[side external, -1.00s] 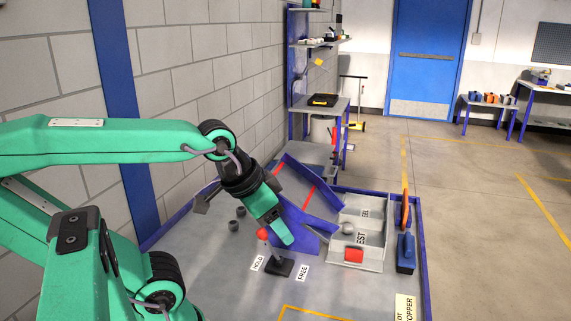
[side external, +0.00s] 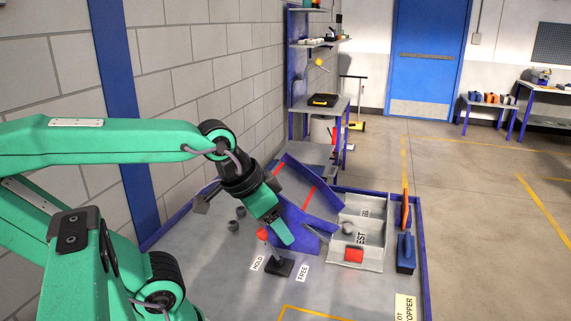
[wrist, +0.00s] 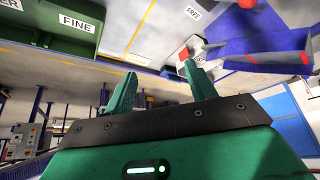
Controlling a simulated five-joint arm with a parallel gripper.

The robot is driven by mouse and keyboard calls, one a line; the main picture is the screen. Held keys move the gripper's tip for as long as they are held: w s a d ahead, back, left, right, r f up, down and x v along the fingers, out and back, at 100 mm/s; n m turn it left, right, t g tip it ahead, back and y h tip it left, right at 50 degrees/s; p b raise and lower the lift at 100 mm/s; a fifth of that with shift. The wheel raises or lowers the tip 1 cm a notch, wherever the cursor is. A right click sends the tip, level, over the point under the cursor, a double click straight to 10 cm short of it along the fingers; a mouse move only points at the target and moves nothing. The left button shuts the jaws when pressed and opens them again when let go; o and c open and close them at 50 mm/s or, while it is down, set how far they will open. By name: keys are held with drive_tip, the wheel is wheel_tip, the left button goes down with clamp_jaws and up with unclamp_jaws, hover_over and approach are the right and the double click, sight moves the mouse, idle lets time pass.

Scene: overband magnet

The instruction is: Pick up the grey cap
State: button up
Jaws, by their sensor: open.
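Two small dark grey round pieces (side external: 236,219) lie on the table left of my gripper; another grey rounded piece (side external: 348,228) sits in the grey tray at the right. I cannot tell which is the cap. My gripper (side external: 280,232) points down over the table, close to the red-knobbed lever and the blue chute. In the wrist view its two green fingers (wrist: 161,85) are wide apart with nothing between them. I cannot make out a grey cap in the wrist view.
A red-knobbed lever (side external: 262,234) stands between HOLD and FREE labels. A blue chute (side external: 305,200) leads beside the grey tray (side external: 370,267), which holds a red block (side external: 354,255). A blue-and-orange stopper (side external: 406,250) stands right. A green FINE bin (wrist: 55,25) shows in the wrist view.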

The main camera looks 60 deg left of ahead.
drive_tip(key=w+a+r+n+g+y, duration=0.1)
drive_tip(key=w+a+r+n+g, duration=0.1)
drive_tip(key=w+a+r+n, duration=0.7)
drive_tip(key=n+g+h, duration=0.1)
drive_tip(key=n+g, duration=0.3)
drive_tip(key=n, duration=1.8)
hover_over(241, 208)
wheel_tip(241, 208, down, 5)
wheel_tip(241, 208, down, 28)
drive_tip(key=shift+d+f, duration=0.1)
drive_tip(key=shift+f, duration=0.1)
drive_tip(key=c, duration=1.1)
